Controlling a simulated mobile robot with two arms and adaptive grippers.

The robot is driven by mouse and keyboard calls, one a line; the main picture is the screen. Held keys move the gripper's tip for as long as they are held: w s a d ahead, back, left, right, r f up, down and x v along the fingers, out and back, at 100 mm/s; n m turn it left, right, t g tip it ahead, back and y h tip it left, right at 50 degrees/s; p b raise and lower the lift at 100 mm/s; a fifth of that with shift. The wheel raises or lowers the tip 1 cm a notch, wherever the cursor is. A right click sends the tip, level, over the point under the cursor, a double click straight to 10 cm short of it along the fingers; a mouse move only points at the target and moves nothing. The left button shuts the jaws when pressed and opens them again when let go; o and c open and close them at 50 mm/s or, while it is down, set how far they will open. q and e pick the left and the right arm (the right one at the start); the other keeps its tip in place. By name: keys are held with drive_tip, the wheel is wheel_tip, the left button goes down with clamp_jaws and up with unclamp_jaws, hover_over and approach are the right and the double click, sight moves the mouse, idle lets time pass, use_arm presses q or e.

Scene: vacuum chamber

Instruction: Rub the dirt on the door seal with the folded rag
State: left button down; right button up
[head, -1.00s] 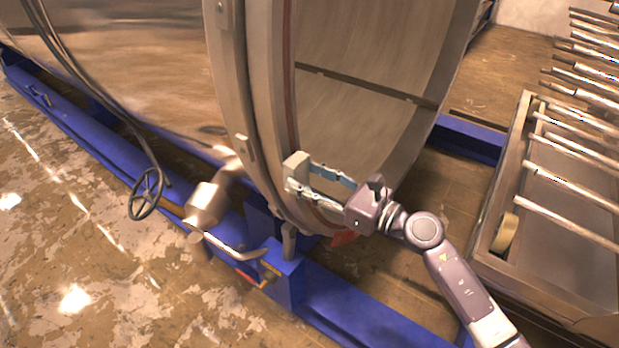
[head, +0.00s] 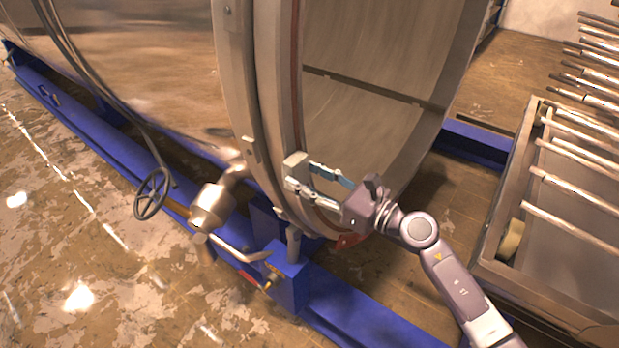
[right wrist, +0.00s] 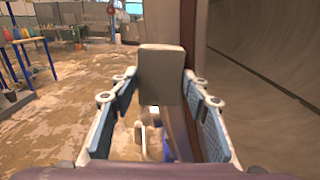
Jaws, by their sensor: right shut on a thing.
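My right gripper (head: 302,176) is shut on the folded rag (head: 295,162), a small pale grey block at its fingertips. The right wrist view shows the rag (right wrist: 161,74) upright between the two fingertips (right wrist: 160,82). The door seal (head: 297,80) is a thin reddish-brown line around the chamber's open rim. It runs down behind the rag and gripper; in the right wrist view a dark reddish strip of the rim (right wrist: 194,55) stands right beside the rag. I cannot tell whether rag and seal touch. No dirt can be made out on the seal. My left gripper is not in view.
The chamber's flange (head: 240,90) and its hollow inside (head: 380,60) flank the gripper. A blue frame (head: 350,315) runs below. A handwheel (head: 152,193) and a metal valve (head: 212,205) are at left. A cart with metal rods (head: 535,125) and a tape roll (head: 512,238) stands at right.

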drive_tip(key=w+d+b, duration=0.2)
drive_tip(key=w+b, duration=0.1)
drive_tip(key=shift+w+d, duration=0.1)
drive_tip(key=shift+w, duration=0.05)
idle(0.3)
drive_tip(key=shift+s+a+r+p, duration=0.2)
drive_tip(key=shift+s+a+p, duration=0.35)
drive_tip(key=shift+s+p, duration=0.2)
drive_tip(key=shift+s+a+p, duration=0.4)
drive_tip(key=shift+s+a, duration=0.1)
drive_tip(key=shift+s, duration=0.2)
drive_tip(key=shift+s+a+f, duration=0.1)
drive_tip(key=shift+s+a, duration=0.1)
drive_tip(key=shift+s, duration=0.05)
